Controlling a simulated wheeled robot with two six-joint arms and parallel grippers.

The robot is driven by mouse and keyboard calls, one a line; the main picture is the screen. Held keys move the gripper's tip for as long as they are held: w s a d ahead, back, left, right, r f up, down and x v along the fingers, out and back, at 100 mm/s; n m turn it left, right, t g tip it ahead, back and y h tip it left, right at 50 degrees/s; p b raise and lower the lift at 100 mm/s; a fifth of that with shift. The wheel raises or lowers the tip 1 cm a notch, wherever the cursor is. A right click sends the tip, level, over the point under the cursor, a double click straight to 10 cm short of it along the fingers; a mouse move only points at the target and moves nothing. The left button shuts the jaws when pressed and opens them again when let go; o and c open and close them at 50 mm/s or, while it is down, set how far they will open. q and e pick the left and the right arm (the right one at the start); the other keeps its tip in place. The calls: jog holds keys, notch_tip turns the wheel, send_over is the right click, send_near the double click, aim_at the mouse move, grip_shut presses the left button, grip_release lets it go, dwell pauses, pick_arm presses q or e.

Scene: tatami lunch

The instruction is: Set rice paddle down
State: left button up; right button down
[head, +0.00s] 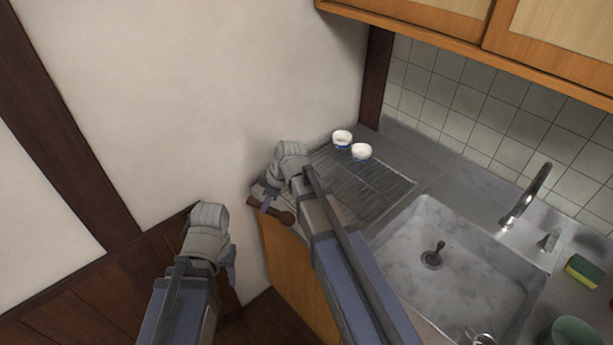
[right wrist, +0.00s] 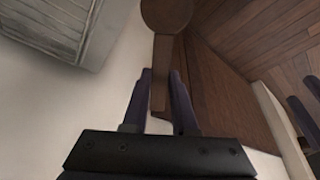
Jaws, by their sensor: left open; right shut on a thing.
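The rice paddle (head: 284,217) is brown wood with a rounded end. My right gripper (head: 266,201) is shut on it and holds it beside the left edge of the counter. In the right wrist view the paddle's round end (right wrist: 166,14) points away past the fingertips, and its handle (right wrist: 159,85) is between the two fingers of the right gripper (right wrist: 160,78). Much of the handle is hidden by the fingers in the head view. My left gripper (head: 231,266) is open and empty, low and left, near the wall and away from the counter.
A ribbed drainboard (head: 387,203) lies left of the sink (head: 455,240). Two small white-and-blue cups (head: 342,138) stand at its back. A faucet (head: 524,198), a sponge (head: 584,270) and a green container (head: 572,333) are at the right. The drainboard's middle is clear.

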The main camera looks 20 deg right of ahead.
jog(key=shift+w+r, duration=0.15)
jog(key=shift+w, duration=0.15)
jog(key=d+r+m+p, duration=0.3)
jog(key=d+r+p, duration=0.1)
jog(key=d, duration=0.9)
pick_arm(q)
notch_tip(320, 180, up, 7)
jog(key=p, duration=0.3)
notch_tip(320, 180, down, 10)
jog(key=b, duration=1)
jog(key=shift+w+a+f+b, duration=0.15)
jog(key=shift+a+f+b, duration=0.15)
jog(key=shift+a, duration=0.1)
pick_arm(e)
jog(key=m+t+h, duration=0.1)
jog(key=m+h, duration=0.1)
jog(key=m, duration=0.2)
send_over(343, 207)
notch_tip(343, 207, down, 8)
jog(key=shift+d+r, duration=0.1)
jog(key=c, duration=0.7)
grip_release()
